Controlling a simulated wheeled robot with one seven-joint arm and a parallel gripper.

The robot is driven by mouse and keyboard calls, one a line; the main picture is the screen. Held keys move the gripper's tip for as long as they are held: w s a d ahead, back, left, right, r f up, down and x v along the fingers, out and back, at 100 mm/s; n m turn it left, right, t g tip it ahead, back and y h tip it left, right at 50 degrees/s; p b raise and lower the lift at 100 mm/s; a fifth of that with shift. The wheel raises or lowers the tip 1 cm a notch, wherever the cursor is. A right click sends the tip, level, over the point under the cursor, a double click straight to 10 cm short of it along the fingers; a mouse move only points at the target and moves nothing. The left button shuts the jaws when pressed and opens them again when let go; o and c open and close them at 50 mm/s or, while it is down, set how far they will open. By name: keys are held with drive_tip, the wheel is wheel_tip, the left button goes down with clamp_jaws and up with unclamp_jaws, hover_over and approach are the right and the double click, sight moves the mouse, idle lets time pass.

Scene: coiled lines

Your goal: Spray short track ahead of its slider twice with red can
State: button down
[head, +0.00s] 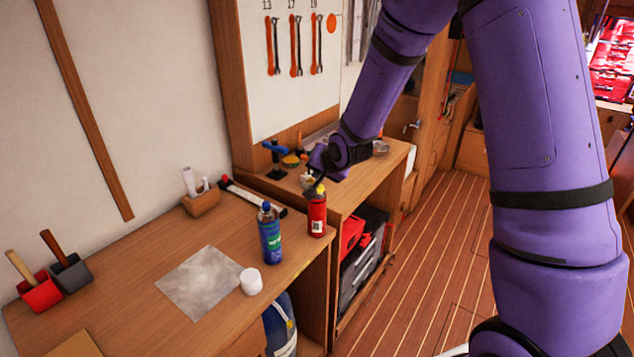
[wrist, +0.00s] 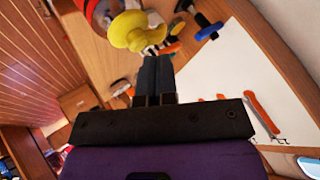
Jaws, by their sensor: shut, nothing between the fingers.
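The red can (head: 317,214) stands upright near the front edge of the wooden bench, with a pale label. My gripper (head: 316,189) is at the top of the can, shut and empty, and partly hides that top. I cannot tell whether it touches the can. In the wrist view my closed dark fingers (wrist: 156,70) point toward a rounded yellow piece (wrist: 136,31), with a curved red surface beyond it to the left. A narrow dark and pale strip with a red end (head: 252,196), perhaps the short track, lies along the wall behind the cans.
A blue can (head: 269,233) stands left of the red can, with a white cap (head: 251,281) and a grey sheet (head: 199,281) nearby. A wooden holder (head: 201,203) is by the wall. A blue-handled tool (head: 276,158) stands on the farther bench.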

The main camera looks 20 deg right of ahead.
drive_tip(key=shift+r, duration=2.75)
drive_tip(key=shift+s+d+r, duration=0.1)
drive_tip(key=shift+r, duration=0.1)
drive_tip(key=s+d+r+n+g+h, duration=0.2)
drive_tip(key=s+d+r+n, duration=0.15)
drive_tip(key=s+r, duration=1.05)
drive_tip(key=s+d+r+n+g, duration=0.1)
drive_tip(key=s+r, duration=0.1)
drive_tip(key=s, duration=0.9)
drive_tip(key=s+d+r+n, duration=0.1)
drive_tip(key=s+n, duration=0.1)
drive_tip(key=s, duration=1)
drive_tip(key=shift+d+r+g, duration=0.35)
drive_tip(key=shift+g, duration=0.05)
